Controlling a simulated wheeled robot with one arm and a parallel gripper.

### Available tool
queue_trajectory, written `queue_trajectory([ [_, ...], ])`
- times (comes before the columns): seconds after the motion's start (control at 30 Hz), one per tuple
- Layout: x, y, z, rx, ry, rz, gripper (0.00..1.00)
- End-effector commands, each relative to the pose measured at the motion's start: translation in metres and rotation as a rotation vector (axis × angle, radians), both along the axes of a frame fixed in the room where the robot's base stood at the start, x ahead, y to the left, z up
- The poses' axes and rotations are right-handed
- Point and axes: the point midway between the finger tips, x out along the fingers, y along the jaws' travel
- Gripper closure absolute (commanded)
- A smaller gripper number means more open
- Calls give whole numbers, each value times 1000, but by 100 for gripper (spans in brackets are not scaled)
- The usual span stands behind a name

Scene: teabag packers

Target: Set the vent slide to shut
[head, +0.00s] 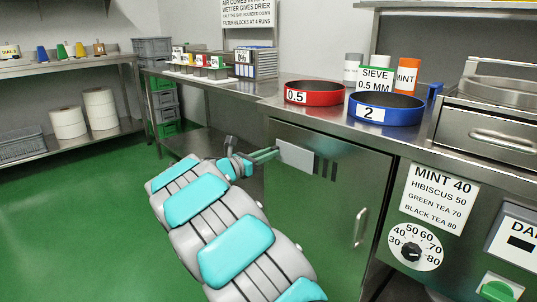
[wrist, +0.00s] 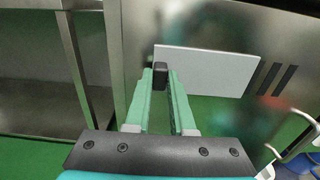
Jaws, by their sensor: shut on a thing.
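The vent slide (head: 295,154) is a pale grey plate on the front of the steel cabinet door (head: 322,190). Dark vent slots (head: 325,168) show uncovered just right of the plate. In the wrist view the slide (wrist: 208,70) has a dark knob (wrist: 160,70) at its left end, and two slots (wrist: 276,79) show to its right. My gripper (wrist: 160,84) is shut on this knob, with one green finger on each side. In the head view my gripper (head: 272,153) reaches the plate's left end, and the knob is not clearly seen.
A vertical door handle (head: 360,227) stands out at the cabinet's lower right. A red sieve (head: 313,92) and a blue sieve (head: 386,108) sit on the counter above. A dial (head: 412,247) is further right. Open green floor (head: 80,220) lies to the left.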

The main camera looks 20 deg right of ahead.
Motion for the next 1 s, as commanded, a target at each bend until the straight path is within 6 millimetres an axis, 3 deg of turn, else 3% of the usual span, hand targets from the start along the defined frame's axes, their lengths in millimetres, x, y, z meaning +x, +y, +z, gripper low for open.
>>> queue_trajectory([
  [0.43, -5, -2, 2, -2, -2, 2, 100],
  [0.8, -59, -21, 0, -2, 2, 2, 100],
  [1.0, -74, -27, 0, -1, 1, -2, 100],
])
